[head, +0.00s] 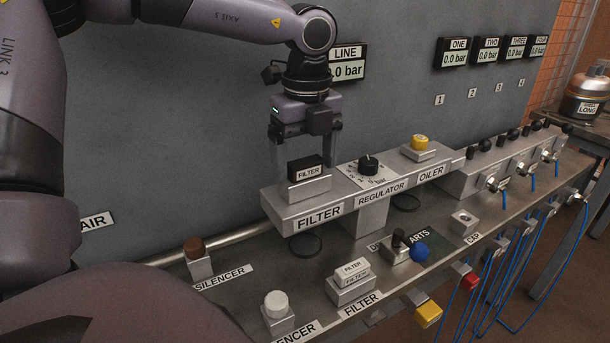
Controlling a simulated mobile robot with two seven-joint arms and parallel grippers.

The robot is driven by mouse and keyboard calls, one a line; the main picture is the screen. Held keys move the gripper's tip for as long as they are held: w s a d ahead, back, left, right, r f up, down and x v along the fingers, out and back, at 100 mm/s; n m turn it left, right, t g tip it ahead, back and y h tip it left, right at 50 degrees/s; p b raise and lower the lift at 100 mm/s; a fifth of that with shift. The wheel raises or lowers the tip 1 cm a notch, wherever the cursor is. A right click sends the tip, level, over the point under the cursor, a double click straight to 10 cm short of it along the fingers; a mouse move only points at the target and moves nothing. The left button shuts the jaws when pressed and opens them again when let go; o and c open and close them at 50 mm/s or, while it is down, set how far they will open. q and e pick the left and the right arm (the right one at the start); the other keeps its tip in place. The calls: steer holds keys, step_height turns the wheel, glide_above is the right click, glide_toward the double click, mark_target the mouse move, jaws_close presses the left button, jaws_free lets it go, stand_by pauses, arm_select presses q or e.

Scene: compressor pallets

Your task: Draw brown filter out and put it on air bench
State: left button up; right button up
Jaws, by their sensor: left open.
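The brown filter (306,167), a dark brown block with a FILTER label, sits in the grey block marked FILTER at the left end of the raised unit. My left gripper (307,158) points down over it with its jaws open. Its two fingers are on the left and right sides of the filter, around its upper part; I cannot tell whether they touch it. The air bench (232,293) is the grey metal top below, running along the wall. My right gripper is not in view.
A white filter (352,268) stands in a holder on the bench. Brown and white silencers (275,304) stand at the left. The regulator knob (368,164) and yellow oiler (420,141) are right of the filter. Blue hoses hang at the front edge. Bare bench shows between the silencers and white filter.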

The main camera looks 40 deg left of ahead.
mark_target(306, 162)
arm_select(q)
steer(key=shift+b, duration=0.3)
stand_by(0.5)
steer(key=c, duration=1.4)
steer(key=shift+r, duration=0.15)
steer(key=shift+r+p, duration=0.9)
steer(key=shift+r, duration=0.45)
steer(key=shift+d+r+p, duration=0.1)
steer(key=shift+r+p, duration=0.8)
steer(key=shift+r, duration=0.6)
steer(key=shift+r, duration=0.25)
